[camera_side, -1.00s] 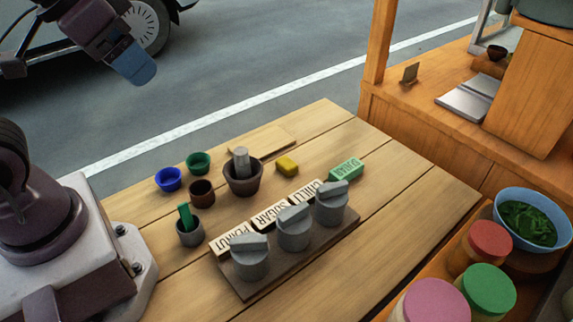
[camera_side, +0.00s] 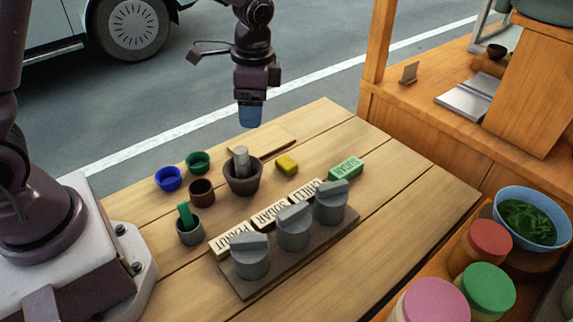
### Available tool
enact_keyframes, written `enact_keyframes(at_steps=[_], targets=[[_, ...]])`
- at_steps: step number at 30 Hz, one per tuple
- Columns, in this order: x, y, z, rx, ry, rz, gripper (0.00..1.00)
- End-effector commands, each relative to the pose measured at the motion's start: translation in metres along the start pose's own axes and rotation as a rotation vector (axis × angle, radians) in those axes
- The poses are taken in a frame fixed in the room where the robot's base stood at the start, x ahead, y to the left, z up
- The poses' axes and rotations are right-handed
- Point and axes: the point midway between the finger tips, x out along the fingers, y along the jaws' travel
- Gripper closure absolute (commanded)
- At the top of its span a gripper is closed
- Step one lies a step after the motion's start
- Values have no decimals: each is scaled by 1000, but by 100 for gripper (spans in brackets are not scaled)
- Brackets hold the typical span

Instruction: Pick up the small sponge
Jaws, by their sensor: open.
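A small yellow sponge (camera_side: 287,165) lies on the wooden table, right of the clay mortar (camera_side: 243,178). A grey pestle (camera_side: 241,160) stands in the mortar. My gripper (camera_side: 250,118) points down with blue fingertips, above the table's far edge. It is above and left of the sponge in the picture, and apart from it. It holds nothing that I can see, and the gap between its fingers is hard to make out.
Blue (camera_side: 168,179), green (camera_side: 198,162) and brown (camera_side: 201,191) bowls stand left of the mortar. A rack (camera_side: 300,262) with grey-lidded jars and labels is in front. A flat board (camera_side: 265,143) lies behind.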

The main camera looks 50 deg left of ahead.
Motion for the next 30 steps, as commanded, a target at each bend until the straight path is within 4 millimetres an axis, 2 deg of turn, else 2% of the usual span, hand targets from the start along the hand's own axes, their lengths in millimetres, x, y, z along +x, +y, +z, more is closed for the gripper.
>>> enact_keyframes(at_steps=[1,7,9,12,15,20,30], targets=[[19,-7,-11,82,-21,12,32],[70,-33,-49,460,-45,20,32],[76,-42,-61,589,-38,3,32],[67,-53,-72,734,-20,-40,32],[64,-56,-75,837,-21,-55,32],[72,-56,-74,907,-25,-52,32],[131,-59,-74,906,-25,-50,32]])
